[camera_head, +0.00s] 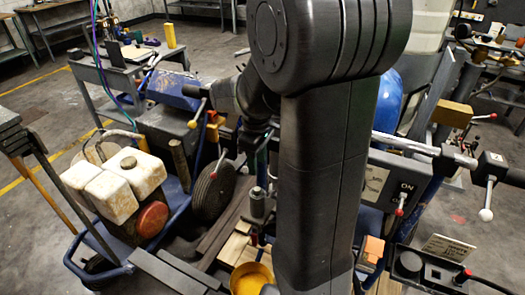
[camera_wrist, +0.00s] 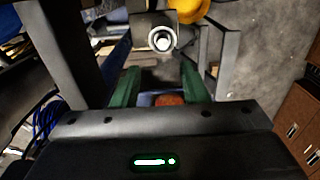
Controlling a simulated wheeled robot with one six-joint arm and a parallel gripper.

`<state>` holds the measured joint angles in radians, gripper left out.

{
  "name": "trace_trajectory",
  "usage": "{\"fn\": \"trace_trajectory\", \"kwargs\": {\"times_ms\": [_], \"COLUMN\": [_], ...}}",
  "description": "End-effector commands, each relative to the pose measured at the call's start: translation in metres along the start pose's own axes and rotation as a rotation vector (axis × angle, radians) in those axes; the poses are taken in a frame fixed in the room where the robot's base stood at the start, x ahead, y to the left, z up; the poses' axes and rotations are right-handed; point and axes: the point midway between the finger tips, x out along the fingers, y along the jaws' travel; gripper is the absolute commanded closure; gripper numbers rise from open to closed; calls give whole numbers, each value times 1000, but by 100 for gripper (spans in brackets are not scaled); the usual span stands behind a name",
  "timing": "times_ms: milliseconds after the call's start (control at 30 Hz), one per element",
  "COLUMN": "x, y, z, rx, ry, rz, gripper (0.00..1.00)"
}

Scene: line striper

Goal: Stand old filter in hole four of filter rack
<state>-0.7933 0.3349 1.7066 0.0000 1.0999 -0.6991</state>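My gripper (camera_head: 260,172) points down in the middle of the head view, partly behind my own arm. In the wrist view its two green fingers (camera_wrist: 160,88) stand apart, with nothing visibly clamped between them. A grey upright cylinder (camera_head: 257,203) stands just below and nearer than the gripper. A dark cylinder with a bright ringed end (camera_wrist: 162,39), apparently the same one, lies beyond the fingertips in the wrist view. I cannot tell for certain whether it is the old filter. The filter rack and its holes cannot be made out; my arm hides much of the middle.
Wooden blocks (camera_head: 236,249) and a yellow cup (camera_head: 251,279) are near the cylinder. A black wheel (camera_head: 213,188) and a stained white tank (camera_head: 131,174) are to the left. A control box with levers (camera_head: 389,185) is to the right. Open floor (camera_head: 35,120) lies farther left.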

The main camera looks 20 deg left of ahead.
Motion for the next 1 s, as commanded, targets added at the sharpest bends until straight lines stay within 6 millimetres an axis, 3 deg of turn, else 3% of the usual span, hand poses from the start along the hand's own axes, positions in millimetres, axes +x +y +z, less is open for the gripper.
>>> {"fn": "trace_trajectory", "kwargs": {"times_ms": [800,1000], "x": [86,98], "y": [0,0], "z": [0,0], "rx": [0,0], "ry": [-1,0], "rz": [-1,0], "gripper": [60,60]}}
